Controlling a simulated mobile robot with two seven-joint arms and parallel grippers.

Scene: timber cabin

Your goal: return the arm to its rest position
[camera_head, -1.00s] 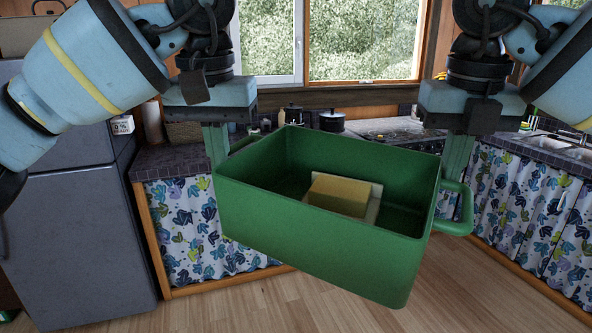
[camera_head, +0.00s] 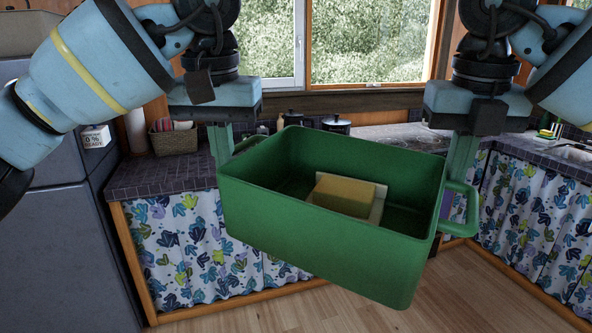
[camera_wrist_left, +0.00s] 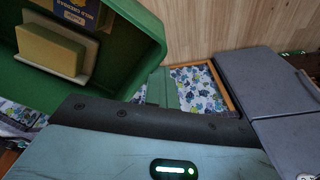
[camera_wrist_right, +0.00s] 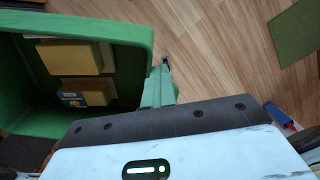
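A green box (camera_head: 320,235) with a handle at each end hangs in the air in front of me, slightly tilted in the picture. My left gripper (camera_head: 222,150) is shut on its left handle. My right gripper (camera_head: 457,180) is shut on its right handle (camera_head: 460,215). Inside the box lie a yellow block (camera_head: 343,194) and a pale slab beside it. The left wrist view also shows a blue and yellow package (camera_wrist_left: 82,12) in the box. The fingertips are partly hidden at the handles.
A dark tiled counter (camera_head: 165,172) with a floral curtain (camera_head: 180,240) stands behind the box. A grey fridge (camera_head: 55,240) is at the left. A basket (camera_head: 174,140) and a dark pot (camera_head: 336,124) stand on the counter. Wooden floor (camera_head: 450,290) is clear below right.

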